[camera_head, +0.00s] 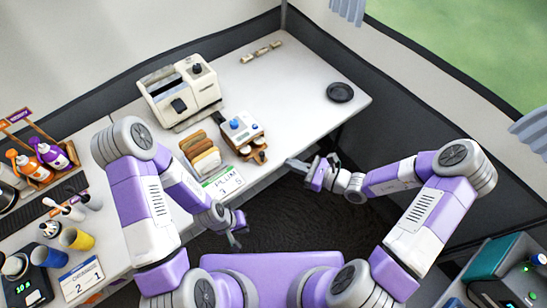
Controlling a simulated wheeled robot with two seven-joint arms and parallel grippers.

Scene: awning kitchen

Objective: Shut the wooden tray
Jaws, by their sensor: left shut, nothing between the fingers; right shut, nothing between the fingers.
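A small white unit with blue knobs (240,124) stands on the white counter. A small brown wooden part (260,155) sticks out at its front, toward the counter's front edge; it looks like the wooden tray, slightly out, but it is too small to tell how far. My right gripper (291,163) is shut and empty, just right of the wooden part and apart from it, past the counter's front edge. My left gripper (238,238) is shut and empty, low in front of the counter, below the wooden part in the picture.
A cream toaster-like appliance (182,92) is behind. A black round dish (340,92) lies at the right end. Bottles in a wooden rack (42,162) and cups (76,239) crowd the left counter.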

